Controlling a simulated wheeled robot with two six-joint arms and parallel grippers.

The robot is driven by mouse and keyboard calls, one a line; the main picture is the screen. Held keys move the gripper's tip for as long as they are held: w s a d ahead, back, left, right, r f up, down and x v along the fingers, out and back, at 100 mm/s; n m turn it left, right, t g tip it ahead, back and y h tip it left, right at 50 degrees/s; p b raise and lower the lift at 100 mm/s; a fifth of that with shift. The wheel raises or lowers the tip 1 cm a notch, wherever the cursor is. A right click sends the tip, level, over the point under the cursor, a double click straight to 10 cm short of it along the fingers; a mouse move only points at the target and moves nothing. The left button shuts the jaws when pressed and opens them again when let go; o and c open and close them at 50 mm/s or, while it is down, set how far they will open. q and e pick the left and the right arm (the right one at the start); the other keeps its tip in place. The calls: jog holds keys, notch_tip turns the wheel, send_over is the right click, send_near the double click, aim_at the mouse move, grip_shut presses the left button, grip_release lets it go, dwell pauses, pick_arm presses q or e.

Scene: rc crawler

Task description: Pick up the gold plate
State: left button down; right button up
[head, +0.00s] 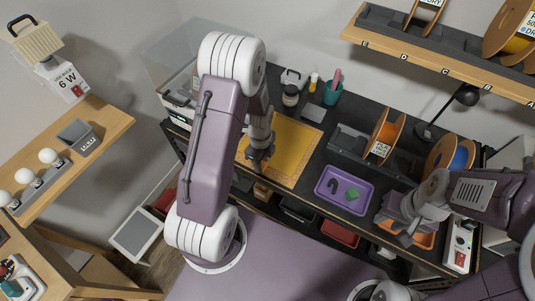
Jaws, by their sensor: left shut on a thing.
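The gold plate (294,146) is a flat, square, yellow-gold sheet with a browner border, at the middle of the dark workbench. My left gripper (257,164) points down at the plate's left side and is shut on it. The fingertips are small and dark, so the exact grip is hard to see. My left arm hides the bench to the left of the plate. I cannot tell whether the plate is lifted off the bench. My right gripper (399,230) is at the bench's right front, over an orange bin (424,241); its jaw opening is unclear.
A purple tray (326,199) with small green and dark parts lies right of the plate. Behind are a teal cup (332,93), a dark jar (290,95) and filament spools (386,136). A shelf (440,68) overhangs the back right. A wooden side table (100,135) stands left.

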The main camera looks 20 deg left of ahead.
pick_arm(q)
notch_tip(320, 180, up, 3)
jog(key=shift+w+r+b, duration=0.15)
jog(key=shift+r+b, duration=0.05)
jog(key=shift+b, duration=0.1)
jog(key=w+d+r+b, duration=0.1)
jog(key=w+d+r, duration=0.1)
jog(key=d+r, duration=0.5)
jog(key=d, duration=0.4)
jog(key=shift+w+r+b, duration=0.25)
jog(key=shift+w+b, duration=0.05)
jog(key=shift+w, duration=0.1)
jog(key=shift+d, duration=0.1)
